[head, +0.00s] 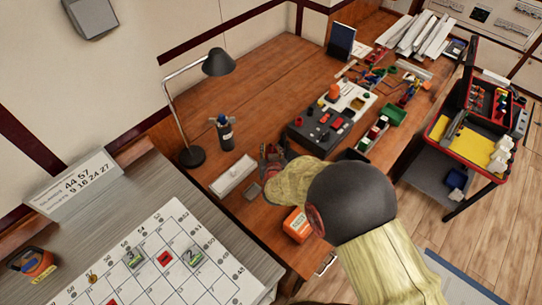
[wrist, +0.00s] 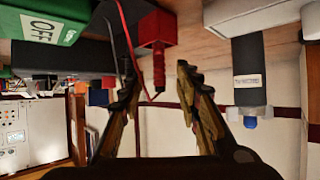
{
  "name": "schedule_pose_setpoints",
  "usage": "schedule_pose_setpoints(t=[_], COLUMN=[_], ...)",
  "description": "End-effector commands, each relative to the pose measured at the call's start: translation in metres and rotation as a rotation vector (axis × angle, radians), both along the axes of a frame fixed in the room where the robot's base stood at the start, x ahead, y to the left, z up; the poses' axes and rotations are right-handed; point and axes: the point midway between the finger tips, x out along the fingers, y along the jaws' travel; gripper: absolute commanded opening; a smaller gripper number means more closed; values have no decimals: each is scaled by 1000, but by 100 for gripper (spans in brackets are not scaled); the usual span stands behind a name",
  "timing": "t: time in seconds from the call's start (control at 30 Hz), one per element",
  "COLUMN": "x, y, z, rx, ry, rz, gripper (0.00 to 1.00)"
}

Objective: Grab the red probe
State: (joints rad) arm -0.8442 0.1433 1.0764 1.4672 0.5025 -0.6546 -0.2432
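The red probe (wrist: 156,30) shows in the wrist view, which looks upside down. It has a square red body, a narrower red tip and a thin red cable beside it. My gripper (wrist: 157,78) is open, with one finger on each side of the probe's narrow tip in the picture. A gap shows between the tip and each finger, and I see no contact. In the head view my gripper (head: 272,156) is low over the wooden bench, beyond my forearm. I cannot clearly make out the probe there.
A white box (head: 233,177) and a dark bottle (head: 225,133) stand left of my gripper. An orange box (head: 297,226) is near the bench's front edge. A dark control box (head: 321,127) stands to the right. A desk lamp (head: 190,155) is farther left. The bench's back left is clear.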

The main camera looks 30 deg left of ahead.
Motion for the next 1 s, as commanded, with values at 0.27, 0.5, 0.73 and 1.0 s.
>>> schedule_pose_setpoints(t=[0.27, 0.5, 0.73, 1.0], x=[24, 25, 25, 25], y=[13, 13, 13, 13], z=[-19, -18, -18, -18], rx=[0, 0, 0, 0], ry=[1, 1, 1, 1], rz=[1, 1, 1, 1], gripper=[33, 33, 21, 6])
